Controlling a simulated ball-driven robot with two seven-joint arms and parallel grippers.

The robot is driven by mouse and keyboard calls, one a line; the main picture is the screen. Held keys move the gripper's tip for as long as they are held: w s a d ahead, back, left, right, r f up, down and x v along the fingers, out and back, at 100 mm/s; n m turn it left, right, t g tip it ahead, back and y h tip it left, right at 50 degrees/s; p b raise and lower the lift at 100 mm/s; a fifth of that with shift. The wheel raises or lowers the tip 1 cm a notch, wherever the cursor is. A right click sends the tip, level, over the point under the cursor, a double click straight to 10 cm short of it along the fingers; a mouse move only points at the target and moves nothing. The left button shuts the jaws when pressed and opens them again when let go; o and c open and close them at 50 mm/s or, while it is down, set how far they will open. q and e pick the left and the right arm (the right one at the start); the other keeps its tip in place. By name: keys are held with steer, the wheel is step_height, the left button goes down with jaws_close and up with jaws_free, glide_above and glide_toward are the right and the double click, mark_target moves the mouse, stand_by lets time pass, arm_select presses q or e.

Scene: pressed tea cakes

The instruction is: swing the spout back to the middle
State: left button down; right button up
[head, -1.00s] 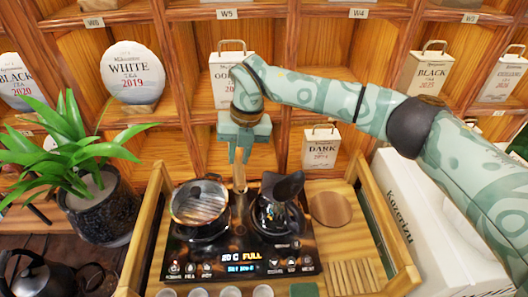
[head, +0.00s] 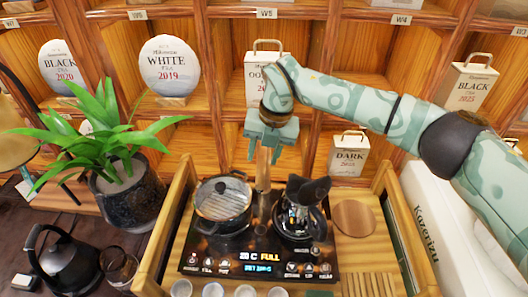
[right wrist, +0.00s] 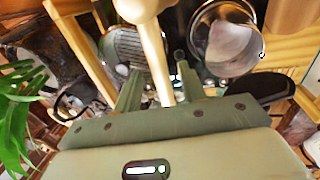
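The pale wooden spout (head: 263,172) shows at the back of the black hob, between the lidded glass pot (head: 222,200) on the left and the dark kettle (head: 300,215) on the right. My right gripper (head: 265,155) points down over it, with its fingers apart on either side of the wood and hiding its upper part. In the right wrist view the spout (right wrist: 155,50) runs between the two fingers (right wrist: 160,92), with a gap showing on its right side. The gripper looks open. My left gripper is out of view.
The hob (head: 260,258) sits in a wooden tray (head: 163,225) with raised sides. Several small cups (head: 212,290) stand at its front. A round wooden lid (head: 354,218) lies to the right. A potted plant (head: 128,195) and a black kettle (head: 68,262) stand left. Shelves with tea packages are behind.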

steer(key=d+r+p, duration=0.1)
steer(key=d+r, duration=0.2)
steer(key=r, duration=1.3)
steer(key=shift+s+d+f, duration=0.1)
steer(key=shift+s, duration=0.05)
